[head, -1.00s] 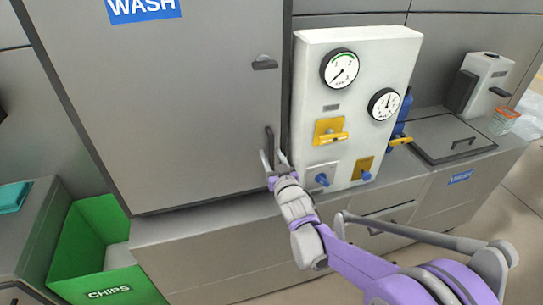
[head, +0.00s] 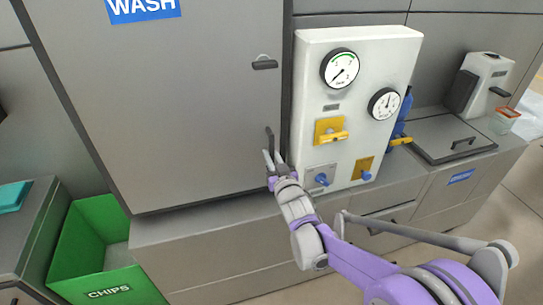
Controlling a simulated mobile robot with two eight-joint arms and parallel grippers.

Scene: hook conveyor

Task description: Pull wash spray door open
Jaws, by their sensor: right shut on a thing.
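The wash door (head: 190,110) is a large grey panel with a blue WASH label at its top, and it looks closed. A dark vertical handle (head: 269,142) is near its right edge. My right gripper (head: 273,160) is at the lower part of this handle, with its fingers shut on it. The fingertips partly hide the handle's lower end. A small dark latch (head: 265,64) sits higher on the door. My left gripper is not in view.
A white panel (head: 350,110) with two gauges, yellow valves and blue knobs stands right of the door. A green CHIPS bin (head: 95,240) is at lower left. A grey counter (head: 220,240) runs below the door. A white dispenser (head: 490,75) stands at far right.

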